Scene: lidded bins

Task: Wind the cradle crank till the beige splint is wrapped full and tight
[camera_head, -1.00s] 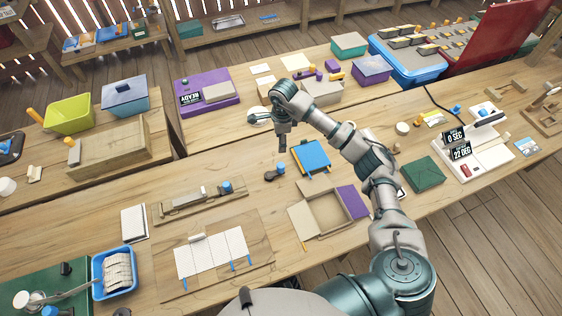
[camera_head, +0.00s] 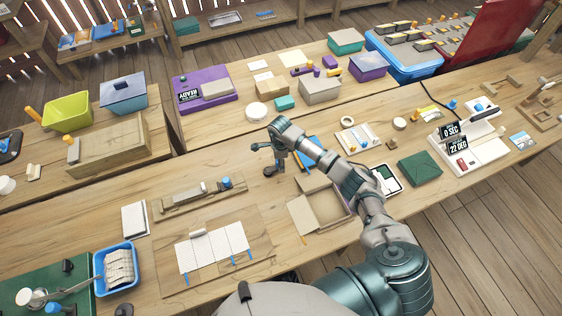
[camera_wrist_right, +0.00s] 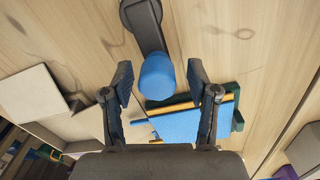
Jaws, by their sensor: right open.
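A dark grey crank arm with a blue knob (camera_wrist_right: 157,76) lies on the wooden table. In the wrist view the knob is between the fingers of my right gripper (camera_wrist_right: 161,88), which is open, with gaps on both sides. In the head view my right gripper (camera_head: 279,160) hangs over the crank and partly hides it. A wooden cradle-like board (camera_head: 178,207) with a grey bar and another blue knob (camera_head: 226,182) stands to the left. No beige splint can be clearly made out. My left gripper is out of view.
A blue pad (camera_wrist_right: 180,124) with orange sticks lies close to the crank. An open cardboard box (camera_head: 302,216) is to the right of the crank. A white strapped panel (camera_head: 212,250) and a blue basket (camera_head: 101,285) are at front left.

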